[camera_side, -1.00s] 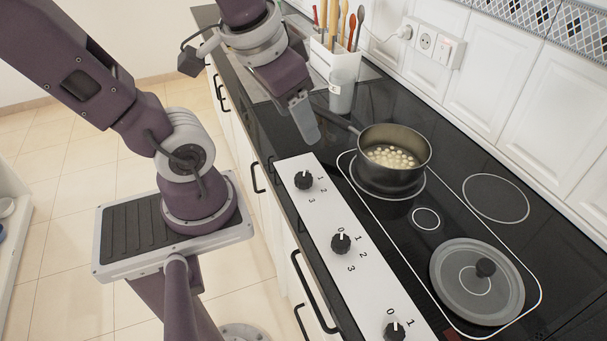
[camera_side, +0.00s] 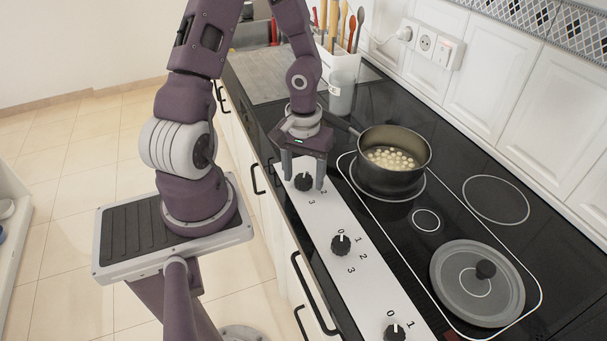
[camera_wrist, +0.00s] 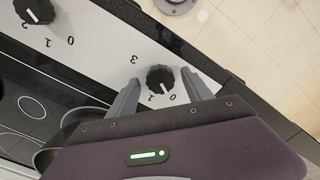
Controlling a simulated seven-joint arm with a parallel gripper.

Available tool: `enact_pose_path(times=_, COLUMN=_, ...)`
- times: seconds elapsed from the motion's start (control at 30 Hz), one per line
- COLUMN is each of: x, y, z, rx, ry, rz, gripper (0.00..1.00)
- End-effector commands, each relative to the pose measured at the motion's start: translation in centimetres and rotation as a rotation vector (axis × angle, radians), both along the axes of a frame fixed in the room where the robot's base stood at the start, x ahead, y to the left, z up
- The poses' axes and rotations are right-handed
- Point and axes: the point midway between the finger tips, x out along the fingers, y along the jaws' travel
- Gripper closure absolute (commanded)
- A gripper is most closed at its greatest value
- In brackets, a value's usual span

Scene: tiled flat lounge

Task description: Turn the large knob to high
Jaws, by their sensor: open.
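The control panel (camera_side: 367,275) is a white strip along the front of the hob, with black knobs and printed numbers. My gripper (camera_side: 303,180) is over the far-end knob (camera_side: 303,183), fingers pointing down, one on each side of it. In the wrist view the same knob (camera_wrist: 160,78) sits between the two open fingertips of my gripper (camera_wrist: 162,92), with gaps visible on both sides. Its white pointer line is near the 1 and 0 marks. The middle knob (camera_side: 341,245) and near knob (camera_side: 394,332) have their pointers near 0. The knobs look alike in size.
A pot (camera_side: 394,160) with pale round pieces stands on the far burner, its handle reaching toward my gripper. A grey lid (camera_side: 477,281) lies on the near burner.

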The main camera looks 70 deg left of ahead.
Motion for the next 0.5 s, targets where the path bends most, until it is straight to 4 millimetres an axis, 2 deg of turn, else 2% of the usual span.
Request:
enact_pose_path(times=0.27, x=-0.02, y=0.05, z=-0.27, rx=0.001, ry=0.001, rz=0.002, gripper=0.43)
enact_pose_path(times=0.5, x=-0.02, y=0.05, z=-0.24, rx=0.001, ry=0.000, rz=0.002, gripper=0.90)
